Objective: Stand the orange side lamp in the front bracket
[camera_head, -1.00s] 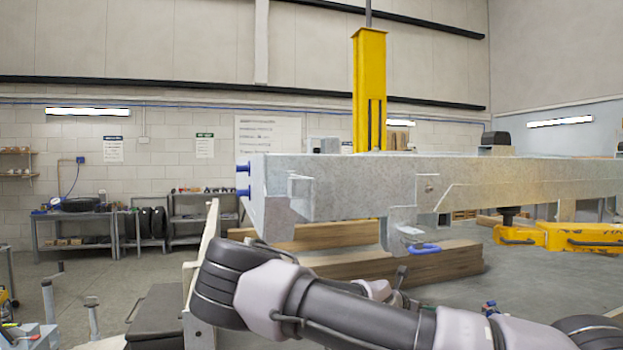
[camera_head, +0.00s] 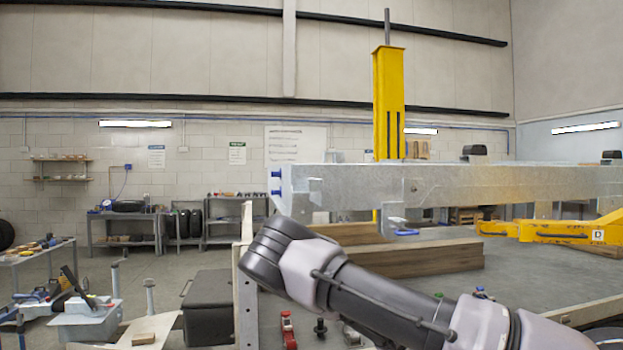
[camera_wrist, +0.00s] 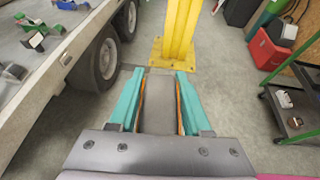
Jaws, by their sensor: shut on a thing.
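In the wrist view my gripper (camera_wrist: 160,100) has its teal fingers on either side of a flat grey piece with thin orange edges, the orange side lamp (camera_wrist: 180,108). The lamp is held between the fingers, and most of its orange face is hidden. In the head view the gripper is hidden; only my arm shows in front of the trailer frame (camera_head: 470,185). A grey metal bracket (camera_head: 392,215) hangs under the frame's near side, with a blue handle (camera_head: 406,233) at its foot. I cannot tell whether this is the front bracket.
A yellow post (camera_head: 388,100) rises behind the frame; a yellow post base (camera_wrist: 180,50) stands ahead in the wrist view. Trailer wheels (camera_wrist: 104,58) are at left there, a red box (camera_wrist: 268,52) and dark trolley (camera_wrist: 292,105) at right. Grey floor between is clear.

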